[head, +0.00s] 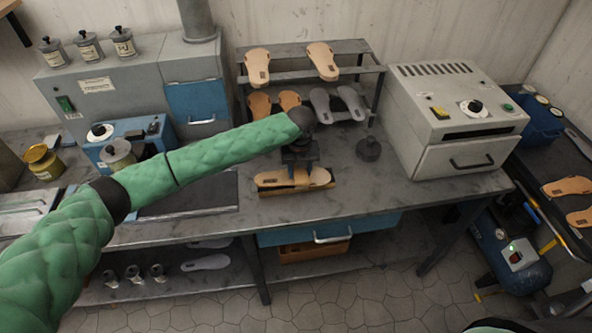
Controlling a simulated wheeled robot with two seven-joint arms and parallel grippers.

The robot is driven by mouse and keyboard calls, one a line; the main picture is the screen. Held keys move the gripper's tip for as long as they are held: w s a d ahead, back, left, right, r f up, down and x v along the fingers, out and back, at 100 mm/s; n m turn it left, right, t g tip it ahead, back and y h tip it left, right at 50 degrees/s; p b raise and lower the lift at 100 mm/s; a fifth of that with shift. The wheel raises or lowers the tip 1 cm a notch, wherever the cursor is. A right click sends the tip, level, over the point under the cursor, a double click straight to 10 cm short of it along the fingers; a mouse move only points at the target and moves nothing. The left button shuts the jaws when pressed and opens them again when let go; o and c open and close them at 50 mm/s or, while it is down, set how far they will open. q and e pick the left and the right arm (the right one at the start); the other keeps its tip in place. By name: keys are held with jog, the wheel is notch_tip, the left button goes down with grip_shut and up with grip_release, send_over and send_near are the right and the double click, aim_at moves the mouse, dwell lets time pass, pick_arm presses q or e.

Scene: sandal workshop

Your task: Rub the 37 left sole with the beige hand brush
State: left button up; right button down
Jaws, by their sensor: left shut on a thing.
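A tan sole (268,180) lies on the bench at the centre, on a low brown support. Its size mark is too small to read. My left gripper (299,170) points down right over the middle of this sole and hides that part. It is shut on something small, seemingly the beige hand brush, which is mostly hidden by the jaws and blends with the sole. I cannot tell whether the brush touches the sole. My right gripper is out of view.
Behind, a rack (284,75) holds several tan and grey soles. A grey oven-like machine (450,115) stands right, with a dark round object (369,149) before it. A blue machine (128,140) stands left. The bench front (400,190) is clear. More soles (568,186) lie far right.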

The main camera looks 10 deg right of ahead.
aim_at(330, 175)
pick_arm(q)
jog(key=shift+d, duration=0.15)
jog(key=shift+s+d+f+b, duration=0.15)
jog(key=shift+d+b, duration=0.1)
jog(key=shift+d, duration=1.25)
jog(key=shift+s+d+f+b, duration=0.15)
jog(key=shift+d+b, duration=0.1)
jog(key=shift+d, duration=1.2)
jog(key=shift+w+d, duration=0.1)
jog(key=shift+d, duration=0.85)
jog(key=shift+d, duration=0.15)
jog(key=shift+d+r, duration=0.1)
jog(key=shift+d, duration=0.7)
jog(key=shift+r, duration=0.1)
notch_tip(330, 175, up, 7)
jog(key=p, duration=0.3)
